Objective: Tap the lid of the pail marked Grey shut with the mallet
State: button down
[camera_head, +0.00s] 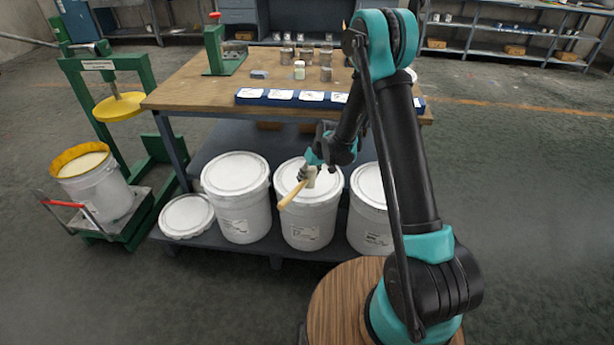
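Three white lidded pails stand in a row on the low shelf under the workbench: a left pail (239,215), a middle pail (305,225) and a right pail (371,230). Their labels are too small to read, so I cannot tell which is marked Grey. My gripper (307,174) is over the middle pail's lid (291,173). It appears shut on the mallet (291,194), near the head. The wooden handle slants down to the left across the lid's front rim. Whether the mallet touches the lid is unclear. My arm partly covers the right pail.
A round white lid or low pail (186,216) sits at the shelf's left end. An open pail with a yellow rim (96,185) stands by a green press frame (152,115). The workbench (190,88) above holds cans and a blue strip with white cards (282,95).

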aim_at(307, 192)
notch_tip(307, 192, down, 5)
jog(key=shift+r, duration=0.1)
dwell(0.5)
jog(key=shift+r, duration=0.1)
jog(key=shift+r, duration=2.95)
